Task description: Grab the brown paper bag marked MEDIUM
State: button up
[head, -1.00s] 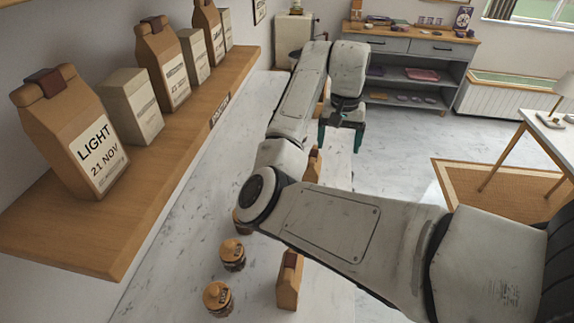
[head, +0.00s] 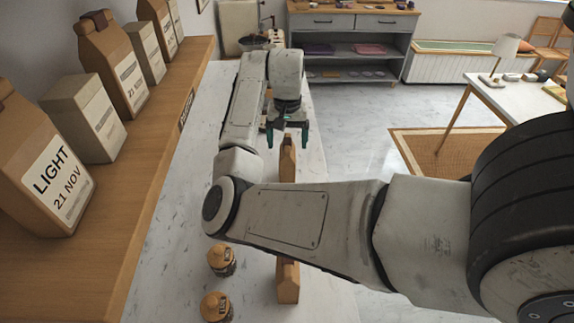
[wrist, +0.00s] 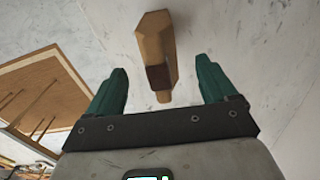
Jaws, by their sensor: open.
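No label reading MEDIUM is legible. A brown paper bag (head: 287,165) stands on the counter just below my gripper (head: 287,137); its label is not visible. In the wrist view, the same kind of bag with a dark folded top (wrist: 155,45) shows between and beyond the two green fingers (wrist: 160,72). The fingers are apart, with nothing between them. Another brown bag (head: 288,282) stands nearer on the counter, partly behind my arm. On the shelf, one brown bag (head: 45,170) reads LIGHT 21 NOV; another brown bag (head: 112,65) has a label I cannot fully read.
The wooden shelf (head: 150,215) runs along the left wall above the marble counter (head: 165,240). Two lidded jars (head: 221,260) (head: 215,307) stand at the counter's near end. A grey cabinet (head: 350,45) is at the back, and a white table (head: 500,95) is on the right.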

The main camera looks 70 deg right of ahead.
aim_at(287, 162)
jog(key=shift+f+b, duration=2.1)
jog(key=shift+f, duration=0.15)
jog(key=shift+r, duration=0.1)
grip_shut()
